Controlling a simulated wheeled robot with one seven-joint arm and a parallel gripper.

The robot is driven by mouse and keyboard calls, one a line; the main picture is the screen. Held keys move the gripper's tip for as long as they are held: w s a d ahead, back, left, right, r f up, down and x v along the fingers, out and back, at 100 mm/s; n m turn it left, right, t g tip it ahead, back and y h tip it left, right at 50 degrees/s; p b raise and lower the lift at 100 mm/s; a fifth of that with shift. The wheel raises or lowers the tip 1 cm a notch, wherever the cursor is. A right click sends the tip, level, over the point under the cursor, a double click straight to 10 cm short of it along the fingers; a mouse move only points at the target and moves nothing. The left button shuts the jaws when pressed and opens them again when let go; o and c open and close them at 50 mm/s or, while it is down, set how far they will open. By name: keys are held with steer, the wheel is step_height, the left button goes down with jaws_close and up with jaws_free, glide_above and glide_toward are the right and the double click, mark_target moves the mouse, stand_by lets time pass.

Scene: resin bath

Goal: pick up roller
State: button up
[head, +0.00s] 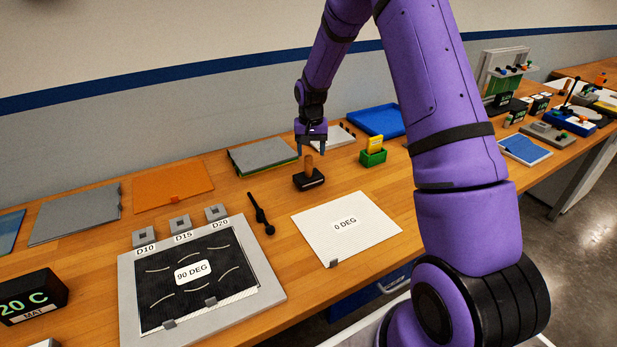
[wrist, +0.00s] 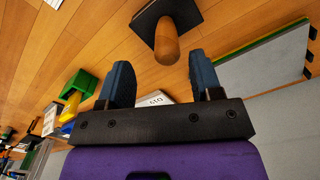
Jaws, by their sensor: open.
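A wooden handle (head: 309,168) stands upright on a black block (head: 311,181) on the bench; this looks like the roller, though no roller drum can be made out. My gripper (head: 312,151) is open and empty, just above the handle, with fingers pointing down. In the wrist view the handle (wrist: 166,43) lies just beyond the gap between the two blue fingertips (wrist: 160,72), slightly right of its middle. The black base (wrist: 180,15) shows behind it. I see no contact between fingers and handle.
A green box with a yellow block (head: 373,157) stands right of the handle. A white "0 DEG" sheet (head: 345,243) lies in front. A black tool (head: 261,215) lies to the left. Grey and green sheets (head: 264,155) and a blue tray (head: 377,120) lie behind.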

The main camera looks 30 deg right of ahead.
mark_target(308, 176)
steer(key=shift+w+a+f, duration=0.15)
steer(key=shift+a+f, duration=0.05)
steer(key=shift+f, duration=1.25)
steer(key=shift+w+a+f, duration=0.1)
steer(key=shift+a+f, duration=0.05)
steer(key=shift+f, duration=1.3)
jaws_close()
